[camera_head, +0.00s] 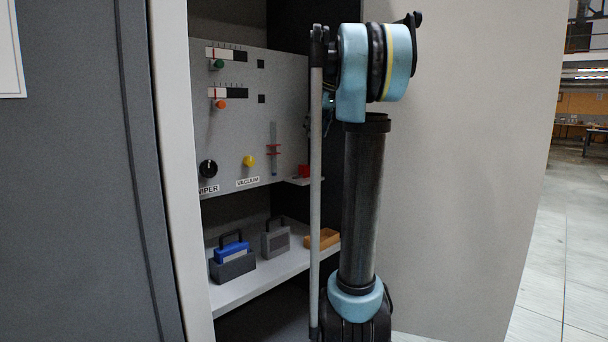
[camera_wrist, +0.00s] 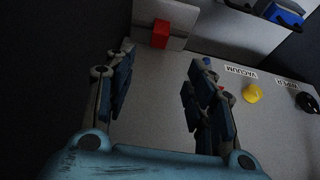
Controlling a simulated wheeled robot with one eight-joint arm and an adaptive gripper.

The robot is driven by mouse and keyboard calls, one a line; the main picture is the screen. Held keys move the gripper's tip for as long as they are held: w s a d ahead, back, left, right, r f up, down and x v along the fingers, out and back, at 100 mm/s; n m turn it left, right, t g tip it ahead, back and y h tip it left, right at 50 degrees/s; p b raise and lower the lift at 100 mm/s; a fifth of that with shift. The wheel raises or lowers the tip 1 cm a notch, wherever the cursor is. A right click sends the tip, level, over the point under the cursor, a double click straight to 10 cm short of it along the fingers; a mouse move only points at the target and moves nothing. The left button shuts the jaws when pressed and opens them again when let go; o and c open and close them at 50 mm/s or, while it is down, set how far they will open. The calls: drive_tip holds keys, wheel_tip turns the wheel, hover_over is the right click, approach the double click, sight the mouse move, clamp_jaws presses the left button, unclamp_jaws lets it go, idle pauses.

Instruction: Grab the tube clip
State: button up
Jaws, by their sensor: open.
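A small red block (camera_head: 304,170) sits on a little grey ledge at the panel's right end; it also shows in the wrist view (camera_wrist: 161,33), upper middle. A thin vertical tube (camera_head: 273,140) with red pieces around it stands against the panel left of the block. I cannot tell for certain which red part is the tube clip. My gripper (camera_wrist: 166,62) is open and empty, its fingers apart in front of the panel, with the block beyond them. The right finger hides most of the tube. In the head view my arm hides the gripper.
The grey panel (camera_head: 225,125) carries a yellow knob (camera_head: 249,161), a black knob (camera_head: 208,168) and sliders. A lower shelf (camera_head: 240,287) holds a blue-and-grey case (camera_head: 232,264), a grey case (camera_head: 275,240) and an orange tray (camera_head: 322,239). Cabinet walls stand close on both sides.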

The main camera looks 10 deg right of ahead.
sight(305, 165)
drive_tip(key=x, duration=1.1)
drive_tip(key=shift+f, duration=0.25)
drive_tip(key=shift+d+x, duration=0.1)
drive_tip(key=shift+x, duration=1.25)
drive_tip(key=shift+d+x, duration=0.15)
drive_tip(key=shift+x, duration=1.2)
drive_tip(key=shift+s, duration=0.1)
drive_tip(key=shift+c, duration=0.6)
drive_tip(key=c, duration=0.8)
